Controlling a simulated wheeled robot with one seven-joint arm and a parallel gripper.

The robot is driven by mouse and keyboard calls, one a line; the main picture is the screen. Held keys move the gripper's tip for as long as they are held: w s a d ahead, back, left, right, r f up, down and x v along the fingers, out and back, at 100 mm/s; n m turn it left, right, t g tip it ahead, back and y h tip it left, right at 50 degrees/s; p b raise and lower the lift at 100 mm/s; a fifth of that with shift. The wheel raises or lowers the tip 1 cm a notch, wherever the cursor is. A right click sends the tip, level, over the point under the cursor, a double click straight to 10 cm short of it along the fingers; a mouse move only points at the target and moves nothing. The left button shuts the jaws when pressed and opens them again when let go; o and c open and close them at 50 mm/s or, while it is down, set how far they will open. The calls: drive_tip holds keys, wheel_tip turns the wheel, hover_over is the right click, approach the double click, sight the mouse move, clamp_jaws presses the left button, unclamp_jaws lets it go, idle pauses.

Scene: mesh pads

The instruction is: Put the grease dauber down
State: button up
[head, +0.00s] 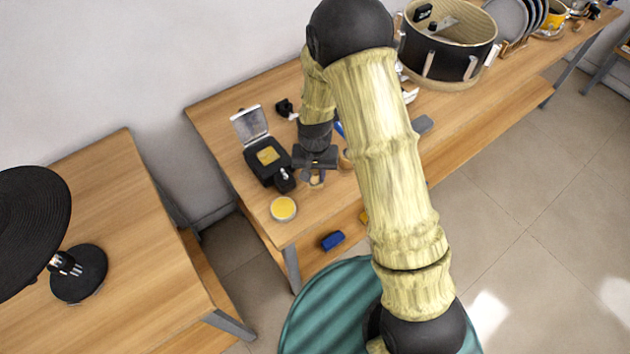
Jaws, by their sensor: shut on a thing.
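My gripper (314,178) points down over the near left part of the long wooden table (330,208). It is shut on a small, pale thing, taken to be the grease dauber (316,183), mostly hidden between the fingers. I cannot tell whether the dauber touches the table top. A round tin with a yellow top (283,208) sits to the lower left of my gripper, near the table's front edge.
A black open-lidded box with a yellow patch (267,156) stands left of my gripper. A small dark object (285,108) lies behind it. A large drum (447,50) stands farther right. A blue block (332,240) sits on the lower shelf.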

sight(315, 183)
drive_tip(key=shift+f, duration=0.1)
wheel_tip(315, 183, down, 4)
drive_tip(key=shift+w+p, duration=0.15)
drive_tip(key=shift+p, duration=0.3)
drive_tip(key=shift+d, duration=0.15)
drive_tip(key=shift+f, duration=0.15)
drive_tip(key=o, duration=1)
drive_tip(key=shift+a, duration=0.2)
drive_tip(key=shift+c, duration=0.2)
drive_tip(key=shift+s, duration=0.2)
wheel_tip(315, 183, up, 12)
drive_tip(key=shift+d+r+b, duration=0.1)
drive_tip(key=shift+r+b, duration=0.1)
drive_tip(key=shift+b, duration=0.9)
